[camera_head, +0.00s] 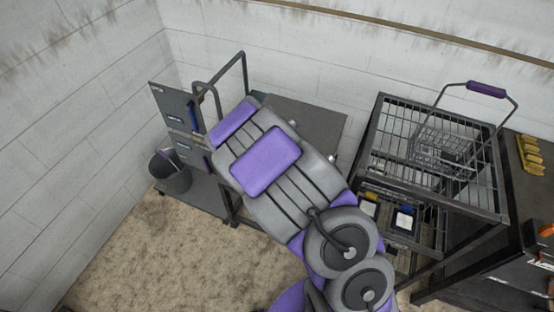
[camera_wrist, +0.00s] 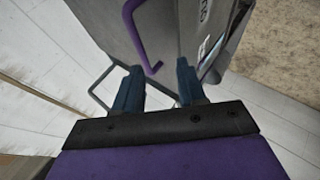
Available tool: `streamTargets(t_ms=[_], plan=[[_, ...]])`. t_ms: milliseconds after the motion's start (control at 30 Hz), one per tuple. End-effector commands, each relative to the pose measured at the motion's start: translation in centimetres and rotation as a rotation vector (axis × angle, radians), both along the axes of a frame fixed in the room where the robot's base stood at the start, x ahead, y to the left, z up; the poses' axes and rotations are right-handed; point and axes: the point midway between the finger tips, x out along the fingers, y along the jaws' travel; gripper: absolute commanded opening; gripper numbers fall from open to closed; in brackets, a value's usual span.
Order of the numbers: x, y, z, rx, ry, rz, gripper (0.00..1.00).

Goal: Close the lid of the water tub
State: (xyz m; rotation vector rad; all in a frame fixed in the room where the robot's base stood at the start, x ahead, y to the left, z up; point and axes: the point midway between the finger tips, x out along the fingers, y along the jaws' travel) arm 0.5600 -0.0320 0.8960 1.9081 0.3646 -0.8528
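A grey box-like unit with label plates stands by the left wall in the head view. Its upper panel (camera_head: 172,106) stands upright, and a lower front (camera_head: 185,150) is below it. I cannot tell for sure which part is the tub's lid. In the wrist view, a grey panel (camera_wrist: 175,25) carries a purple bar handle (camera_wrist: 131,28). My gripper (camera_wrist: 157,72) is open, its two dark blue fingers apart. The handle's lower end shows between the fingertips; I cannot tell whether they touch it. In the head view my arm hides most of the gripper.
A dark round bucket (camera_head: 171,177) stands beside the unit at left. A grey table top (camera_head: 310,122) lies behind my arm. A wire-topped rack (camera_head: 385,112) with a purple-handled basket (camera_head: 447,152) stands at right. The floor (camera_head: 150,255) at front left is clear.

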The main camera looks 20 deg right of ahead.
Motion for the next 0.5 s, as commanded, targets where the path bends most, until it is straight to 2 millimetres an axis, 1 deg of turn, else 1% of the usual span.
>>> streamTargets(t_ms=[33,67,267,500], plan=[[-0.5,0.0,0.8,0.002,-0.004,0.000,0.40],[-0.5,0.0,1.1,0.006,-0.005,-0.001,0.40],[-0.5,0.1,1.9,0.023,-0.016,0.005,0.40],[-1.2,0.6,2.7,0.023,-0.020,0.006,0.40]])
